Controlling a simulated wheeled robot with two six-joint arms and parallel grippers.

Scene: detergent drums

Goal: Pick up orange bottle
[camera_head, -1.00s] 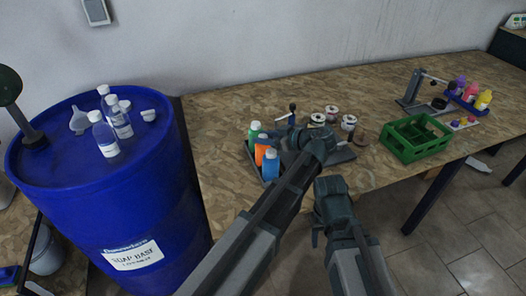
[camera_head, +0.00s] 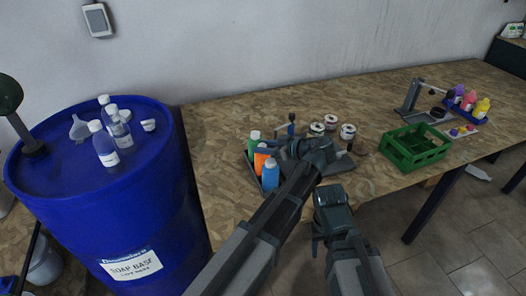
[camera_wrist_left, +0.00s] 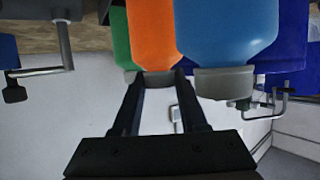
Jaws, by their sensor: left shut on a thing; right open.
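The orange bottle (camera_head: 260,161) stands in a dark tray (camera_head: 251,172) on the bench, between a green bottle (camera_head: 253,144) and a blue bottle (camera_head: 271,178). My left gripper (camera_head: 279,149) reaches over it from the right. In the left wrist view, which looks upside down, the fingers (camera_wrist_left: 158,76) are shut on the neck or cap of the orange bottle (camera_wrist_left: 152,35). The blue bottle (camera_wrist_left: 225,30) is close beside one finger. I cannot see the orange bottle clear of the tray. My right gripper (camera_head: 319,236) is open and empty in front of the bench.
A blue drum (camera_head: 105,215) stands left, with clear bottles (camera_head: 104,147) and a funnel (camera_head: 78,128) on top. Several spools (camera_head: 331,122) lie behind my left gripper. A green crate (camera_head: 415,147) and a tray of coloured bottles (camera_head: 468,104) are right.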

